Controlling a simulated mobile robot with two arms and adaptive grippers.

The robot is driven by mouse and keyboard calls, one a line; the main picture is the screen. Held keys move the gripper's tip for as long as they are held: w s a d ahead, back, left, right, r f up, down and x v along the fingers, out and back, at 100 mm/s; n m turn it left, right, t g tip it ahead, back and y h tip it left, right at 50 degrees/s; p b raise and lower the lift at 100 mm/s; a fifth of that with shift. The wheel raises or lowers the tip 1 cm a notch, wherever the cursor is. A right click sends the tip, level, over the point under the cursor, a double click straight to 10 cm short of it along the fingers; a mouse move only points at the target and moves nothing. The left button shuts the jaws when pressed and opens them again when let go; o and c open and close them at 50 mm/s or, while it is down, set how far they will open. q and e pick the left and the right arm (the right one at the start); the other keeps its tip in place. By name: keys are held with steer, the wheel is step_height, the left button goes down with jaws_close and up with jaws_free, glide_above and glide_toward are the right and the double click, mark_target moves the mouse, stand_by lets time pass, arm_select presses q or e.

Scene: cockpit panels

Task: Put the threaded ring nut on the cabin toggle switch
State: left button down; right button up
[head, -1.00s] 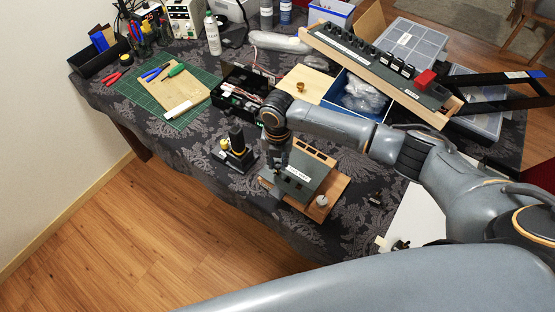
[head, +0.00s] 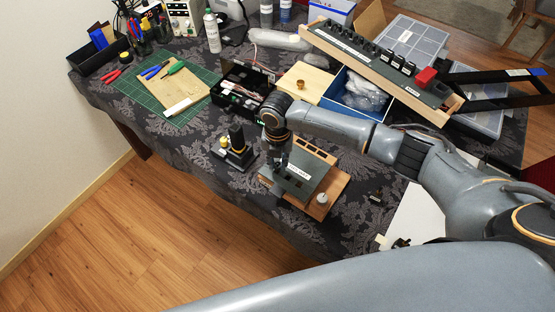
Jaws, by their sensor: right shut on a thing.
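A dark grey panel (head: 311,182) with a white label and rectangular slots sits tilted on a wooden base (head: 335,189) near the table's front edge. My right gripper (head: 281,166) points down at the panel's left part, with its fingers close to the panel face. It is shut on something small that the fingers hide. I cannot make out the ring nut or the toggle switch there, nor whether the fingers touch the panel. My left gripper is not in view.
A black device with a yellow knob (head: 236,150) stands just left of the panel. A white round knob (head: 322,198) sits on the base's right side. Behind are an open black box (head: 246,82), a blue bin (head: 354,98) and a long switch rail (head: 375,62).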

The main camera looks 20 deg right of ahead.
steer(key=shift+f, duration=0.15)
steer(key=o, duration=1.2)
steer(key=shift+r, duration=0.2)
steer(key=shift+r+p, duration=3.8)
steer(key=shift+r, duration=0.05)
